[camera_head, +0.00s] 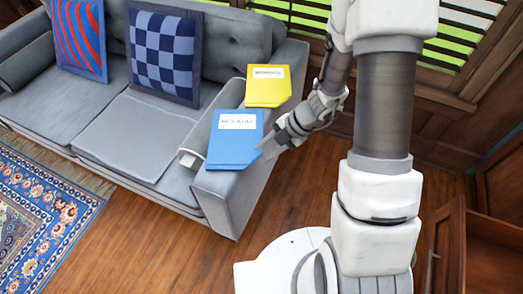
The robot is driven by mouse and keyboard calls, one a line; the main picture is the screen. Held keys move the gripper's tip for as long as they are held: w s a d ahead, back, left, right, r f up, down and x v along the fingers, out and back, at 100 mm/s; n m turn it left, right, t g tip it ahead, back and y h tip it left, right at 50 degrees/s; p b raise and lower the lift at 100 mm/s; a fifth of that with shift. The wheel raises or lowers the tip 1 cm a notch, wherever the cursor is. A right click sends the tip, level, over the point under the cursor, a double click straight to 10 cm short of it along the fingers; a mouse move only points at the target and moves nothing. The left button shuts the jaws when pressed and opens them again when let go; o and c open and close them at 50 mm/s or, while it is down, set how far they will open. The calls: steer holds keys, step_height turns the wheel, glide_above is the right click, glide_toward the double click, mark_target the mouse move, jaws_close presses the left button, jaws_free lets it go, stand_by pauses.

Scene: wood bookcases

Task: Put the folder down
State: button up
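A blue folder (234,141) with a white label lies flat at the sofa's right armrest, on it or just above it; I cannot tell which. A yellow folder (268,87) with a white label is behind it, near the back of the same armrest. My gripper (268,149) is at the right edge of the blue folder, its fingertips at or very near that edge. The fingers are small here, so I cannot tell whether they are closed on the folder.
The grey sofa (125,135) holds a checkered cushion (165,56) and a red-blue cushion (79,36). A patterned rug (40,215) lies at left. Wood floor (150,255) is clear in front. A wooden cabinet (455,240) stands at right.

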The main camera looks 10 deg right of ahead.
steer(key=s+d+r+n+p, duration=0.1)
steer(key=d+r+n+p, duration=0.1)
steer(key=r+n, duration=0.5)
steer(key=s+d+r+n+p, duration=0.15)
steer(key=r+n, duration=0.25)
steer(key=r, duration=0.6)
steer(key=s+d+r+n+t+h, duration=0.1)
steer(key=s+r+n, duration=0.3)
steer(key=n, duration=0.7)
steer(key=s+d+r+n+t+h, duration=0.1)
steer(key=s+r+n+t+h, duration=0.1)
steer(key=r+n, duration=0.5)
steer(key=s+d+r+n+t+h, duration=0.1)
steer(key=s+r+n+h, duration=0.2)
steer(key=n, duration=1.3)
step_height(320, 180, up, 3)
steer(key=s, duration=0.2)
steer(key=shift+s+r+n+t+h, duration=0.15)
steer(key=shift+s+n+t+h, duration=0.15)
steer(key=shift+s+h, duration=0.1)
